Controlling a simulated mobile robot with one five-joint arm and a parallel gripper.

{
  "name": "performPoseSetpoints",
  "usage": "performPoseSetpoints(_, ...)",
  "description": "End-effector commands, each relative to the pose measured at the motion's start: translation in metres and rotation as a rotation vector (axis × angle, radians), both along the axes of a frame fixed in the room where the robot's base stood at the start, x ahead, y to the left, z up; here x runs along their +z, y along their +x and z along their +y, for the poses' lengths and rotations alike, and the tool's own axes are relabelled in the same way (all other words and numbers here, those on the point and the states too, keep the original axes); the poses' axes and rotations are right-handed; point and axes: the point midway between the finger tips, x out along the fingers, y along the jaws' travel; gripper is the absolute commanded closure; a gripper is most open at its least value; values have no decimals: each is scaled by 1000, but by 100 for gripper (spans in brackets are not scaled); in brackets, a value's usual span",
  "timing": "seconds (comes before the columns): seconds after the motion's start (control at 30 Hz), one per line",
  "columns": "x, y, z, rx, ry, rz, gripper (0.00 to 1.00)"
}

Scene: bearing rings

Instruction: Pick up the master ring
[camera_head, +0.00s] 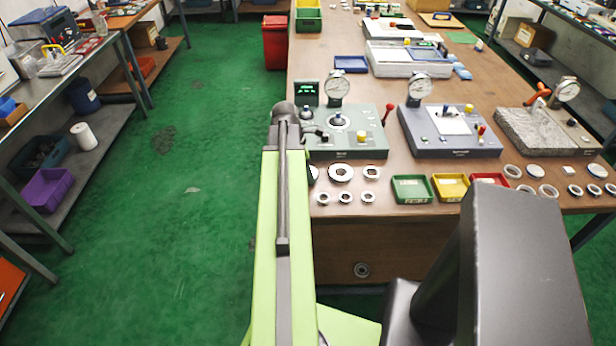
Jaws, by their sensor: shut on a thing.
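My gripper (319,133) is small and dark at the far end of my green arm. It is over the left front of the left gauge station (350,149). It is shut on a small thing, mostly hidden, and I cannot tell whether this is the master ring. A pale ring-shaped part (340,121) with a dark centre is on that station. Several loose metal rings lie in front of it, among them a large ring (341,173) and a smaller ring (346,197). No mark tells which is the master ring.
A dial gauge (337,87) stands behind my gripper. A second gauge station (450,133) and a granite block (545,130) stand to the right. Green (412,189), yellow (450,187) and red (489,180) trays line the front edge. The green floor at left is clear.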

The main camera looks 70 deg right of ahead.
Motion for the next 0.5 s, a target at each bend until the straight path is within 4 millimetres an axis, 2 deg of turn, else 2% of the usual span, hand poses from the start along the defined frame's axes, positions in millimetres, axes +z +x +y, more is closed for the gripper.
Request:
performPoseSetpoints(0.03,0,0,0,0,1,1,65)
performPoseSetpoints(0.3,0,0,0,0,1,1,100)
performPoseSetpoints(0.5,0,0,1,1,1,1,100)
